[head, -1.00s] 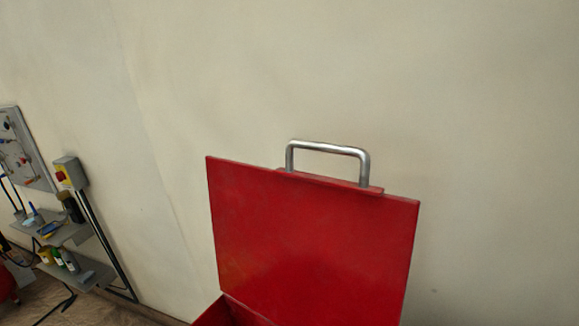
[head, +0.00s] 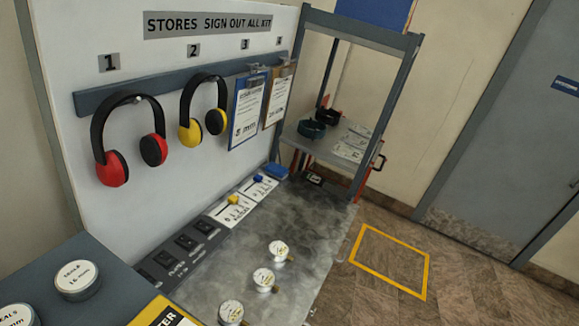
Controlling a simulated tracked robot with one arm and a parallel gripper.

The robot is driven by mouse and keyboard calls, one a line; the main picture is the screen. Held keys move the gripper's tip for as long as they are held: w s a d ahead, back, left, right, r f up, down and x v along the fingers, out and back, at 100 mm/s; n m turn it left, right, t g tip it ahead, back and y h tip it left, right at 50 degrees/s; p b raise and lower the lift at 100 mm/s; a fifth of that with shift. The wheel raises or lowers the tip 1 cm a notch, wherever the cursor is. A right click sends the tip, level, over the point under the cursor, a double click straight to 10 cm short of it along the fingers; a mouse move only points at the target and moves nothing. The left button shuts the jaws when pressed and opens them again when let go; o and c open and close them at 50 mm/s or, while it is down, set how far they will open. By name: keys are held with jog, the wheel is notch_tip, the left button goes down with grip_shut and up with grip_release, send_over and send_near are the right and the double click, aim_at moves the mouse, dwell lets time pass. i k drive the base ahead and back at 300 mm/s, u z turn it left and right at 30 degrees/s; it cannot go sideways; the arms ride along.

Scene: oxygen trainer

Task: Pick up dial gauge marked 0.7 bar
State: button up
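Three small round dial gauges with white faces and brass stems stand in a row on the grey metal bench top (head: 285,215). The far gauge (head: 278,249), the middle gauge (head: 263,277) and the near gauge (head: 231,311) run toward the bottom edge of the head view. Their dial markings are too small to read, so I cannot tell which is marked 0.7 bar. My gripper is not in view.
Red ear defenders (head: 113,170) and yellow ear defenders (head: 190,131) hang on the board beside clipboards (head: 247,110). Seals tins (head: 77,279) stand at lower left. A shelf frame (head: 383,115) stands behind the bench. Floor right of the bench is clear, with a yellow outlined square (head: 424,275).

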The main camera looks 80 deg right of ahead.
aim_at(277, 251)
jog(key=z, duration=0.1)
jog(key=k, duration=0.25)
jog(key=z, duration=0.6)
jog(key=i, duration=0.25)
jog(key=z, duration=1)
jog(key=k, duration=1.3)
jog(key=z, duration=0.6)
jog(key=i, duration=1.65)
jog(key=u, duration=0.4)
